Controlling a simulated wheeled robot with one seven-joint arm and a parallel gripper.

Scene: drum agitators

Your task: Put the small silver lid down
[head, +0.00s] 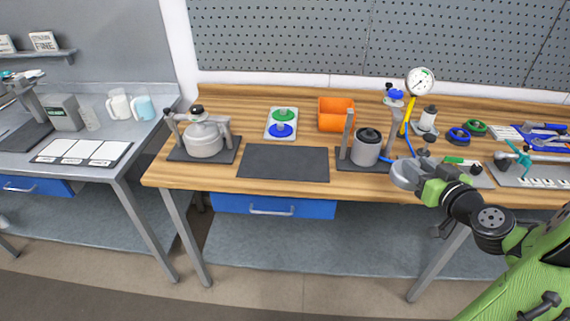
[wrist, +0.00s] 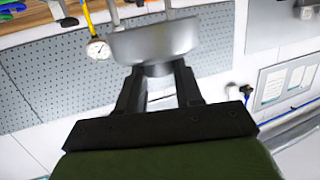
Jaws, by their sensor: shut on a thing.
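The small silver lid (head: 403,175) is held in my gripper (head: 424,182), in front of the bench's front edge at the right of the head view. In the wrist view the lid (wrist: 155,40) is a grey, rounded dish shape, with its narrower part between my two dark fingers (wrist: 158,82). My gripper is shut on it. The lid looks clear of the bench top. A dark mat (head: 284,162) lies bare on the wooden bench, left of my gripper.
A grey pot on a stand (head: 366,148) is close left of the lid. A lidded pot (head: 204,139) stands farther left. An orange bin (head: 337,113), a yellow post with a gauge (head: 419,82) and blue and green rings (head: 459,137) stand at the back.

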